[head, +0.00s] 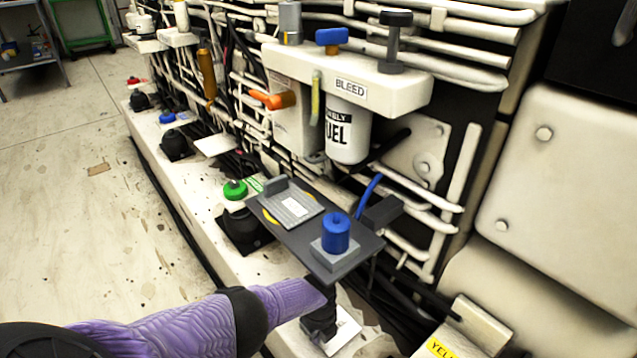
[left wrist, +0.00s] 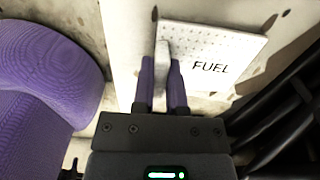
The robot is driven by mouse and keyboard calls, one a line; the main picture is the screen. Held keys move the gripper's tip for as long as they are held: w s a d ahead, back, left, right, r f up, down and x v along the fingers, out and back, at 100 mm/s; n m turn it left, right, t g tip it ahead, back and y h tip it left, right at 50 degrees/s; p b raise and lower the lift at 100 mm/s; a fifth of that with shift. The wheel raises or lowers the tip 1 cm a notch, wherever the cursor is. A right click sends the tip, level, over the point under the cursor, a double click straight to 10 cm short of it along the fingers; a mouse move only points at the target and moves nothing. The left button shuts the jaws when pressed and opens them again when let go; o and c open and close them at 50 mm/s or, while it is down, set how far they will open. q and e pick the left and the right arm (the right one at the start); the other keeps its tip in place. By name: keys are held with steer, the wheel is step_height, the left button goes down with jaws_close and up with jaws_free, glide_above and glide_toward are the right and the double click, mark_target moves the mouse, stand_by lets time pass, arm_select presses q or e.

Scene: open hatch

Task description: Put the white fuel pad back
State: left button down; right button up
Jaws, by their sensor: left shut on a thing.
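The white fuel pad (left wrist: 225,45) is a flat perforated plate marked FUEL, with an upright grip tab at its left. My left gripper (left wrist: 161,80) is shut on that tab in the left wrist view. In the head view the white pad (head: 347,332) shows only partly, at the lower middle, beside my dark left gripper (head: 322,322). Whether the pad touches the surface below is unclear. The white filter can (head: 348,135), marked FUEL, hangs under the BLEED block (head: 415,95), above and behind the gripper. My right gripper is not in view.
A dark shelf (head: 290,240) with a grey pad and a blue knob (head: 336,232) stands just above my left gripper. Pipes crowd the wall behind. A green knob (head: 235,189) stands left of the shelf. A yellow-labelled block (head: 470,325) is at lower right.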

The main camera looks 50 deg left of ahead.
arm_select(q)
steer(key=shift+f, duration=0.1)
steer(key=c, duration=0.6)
jaws_free()
